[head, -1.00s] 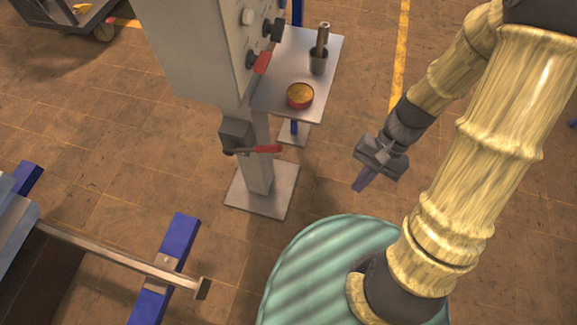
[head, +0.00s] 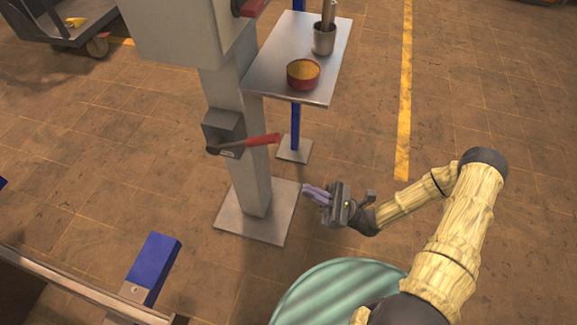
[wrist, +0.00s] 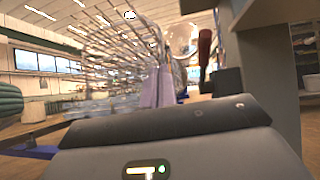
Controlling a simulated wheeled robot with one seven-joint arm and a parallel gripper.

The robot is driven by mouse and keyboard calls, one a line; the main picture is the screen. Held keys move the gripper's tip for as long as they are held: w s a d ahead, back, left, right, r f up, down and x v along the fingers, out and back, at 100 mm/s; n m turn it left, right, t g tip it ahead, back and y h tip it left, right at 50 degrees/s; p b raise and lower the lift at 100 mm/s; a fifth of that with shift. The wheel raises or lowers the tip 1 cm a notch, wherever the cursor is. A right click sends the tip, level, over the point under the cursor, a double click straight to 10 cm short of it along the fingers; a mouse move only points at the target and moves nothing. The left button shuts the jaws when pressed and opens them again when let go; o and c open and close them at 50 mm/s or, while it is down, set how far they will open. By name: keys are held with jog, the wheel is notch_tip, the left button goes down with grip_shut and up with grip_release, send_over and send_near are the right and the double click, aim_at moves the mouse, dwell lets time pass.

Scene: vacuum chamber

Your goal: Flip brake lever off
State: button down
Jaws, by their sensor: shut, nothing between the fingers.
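The brake lever (head: 262,140) has a red grip on a thin metal rod. It sticks out to the right from a dark box (head: 222,132) on the grey pedestal post. My gripper (head: 309,194) is shut and empty, its purple fingers pointing left. In the head view it shows to the right of and below the red grip, apart from it. In the wrist view the fingers (wrist: 157,88) are close together in the middle, and the dark red grip (wrist: 205,48) shows up and to their right.
The grey post (head: 243,170) stands on a square base plate (head: 262,228). A metal shelf (head: 285,50) behind holds a red bowl (head: 303,73) and a metal cup (head: 324,40). A blue beam (head: 153,262) is at lower left. The floor on the right is open.

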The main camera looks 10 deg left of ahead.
jog(key=w+d+f+m+t+b, duration=0.1)
jog(key=w+f+m+t+b, duration=0.1)
jog(key=f+m+t, duration=0.3)
jog(key=w+m+t, duration=0.1)
jog(key=m+t, duration=0.2)
jog(key=t, duration=0.3)
jog(key=shift+w+d, duration=0.25)
jog(key=shift+w, duration=0.1)
jog(key=shift+a, duration=0.1)
jog(key=b+x, duration=0.1)
jog(key=x, duration=1.3)
jog(key=shift+d, duration=0.2)
jog(key=shift+r, duration=0.25)
